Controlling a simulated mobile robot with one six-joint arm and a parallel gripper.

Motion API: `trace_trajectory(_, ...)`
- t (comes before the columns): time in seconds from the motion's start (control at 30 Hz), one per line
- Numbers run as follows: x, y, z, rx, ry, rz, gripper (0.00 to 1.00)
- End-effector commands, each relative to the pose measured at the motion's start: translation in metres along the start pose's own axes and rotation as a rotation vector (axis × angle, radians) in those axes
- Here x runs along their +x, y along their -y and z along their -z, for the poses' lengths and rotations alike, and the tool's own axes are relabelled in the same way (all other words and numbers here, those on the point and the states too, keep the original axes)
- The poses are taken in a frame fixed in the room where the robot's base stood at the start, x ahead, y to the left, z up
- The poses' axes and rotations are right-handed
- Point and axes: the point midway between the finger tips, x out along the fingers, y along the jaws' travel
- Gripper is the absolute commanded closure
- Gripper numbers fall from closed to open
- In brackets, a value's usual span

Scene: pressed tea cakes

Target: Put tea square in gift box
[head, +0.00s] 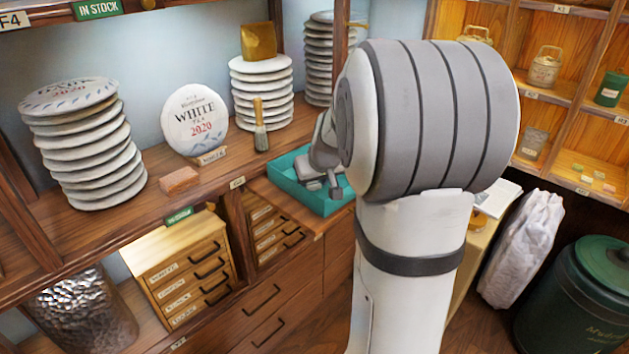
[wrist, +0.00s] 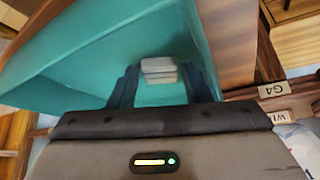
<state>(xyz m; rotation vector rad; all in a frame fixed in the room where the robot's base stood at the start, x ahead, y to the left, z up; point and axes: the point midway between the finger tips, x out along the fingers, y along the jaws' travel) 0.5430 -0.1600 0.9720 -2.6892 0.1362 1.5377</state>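The gift box seems to be the open teal box (head: 283,181) on the wooden shelf. Its inside fills the upper left of the wrist view (wrist: 100,62). My gripper (head: 325,185) is over or in the box, pointing down. In the wrist view its two dark fingers (wrist: 160,85) stand apart. A small grey-beige block (wrist: 158,68) with layered edges, perhaps the tea square, shows between the fingertips against the teal inside. I cannot tell whether the fingers touch it or whether it rests on the box floor. My arm hides part of the box in the head view.
A reddish-brown brick (head: 180,181) lies on the shelf left of the box. Stacks of round tea cakes (head: 85,140), a standing white cake (head: 194,118) and a brush (head: 260,125) are nearby. A wooden edge (wrist: 228,45) borders the box at right.

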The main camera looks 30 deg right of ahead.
Motion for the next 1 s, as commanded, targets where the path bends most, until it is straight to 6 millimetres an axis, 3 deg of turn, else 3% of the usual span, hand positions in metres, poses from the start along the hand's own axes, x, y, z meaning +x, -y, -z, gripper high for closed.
trace_trajectory(0.27,-0.009,0.000,0.003,-0.001,-0.002,0.000,0.56)
trace_trajectory(0.7,-0.099,0.000,0.003,-0.001,-0.004,-0.001,0.56)
trace_trajectory(0.9,-0.119,0.001,0.001,-0.001,-0.001,0.001,0.56)
trace_trajectory(1.0,-0.123,0.019,-0.012,-0.011,0.025,0.015,0.56)
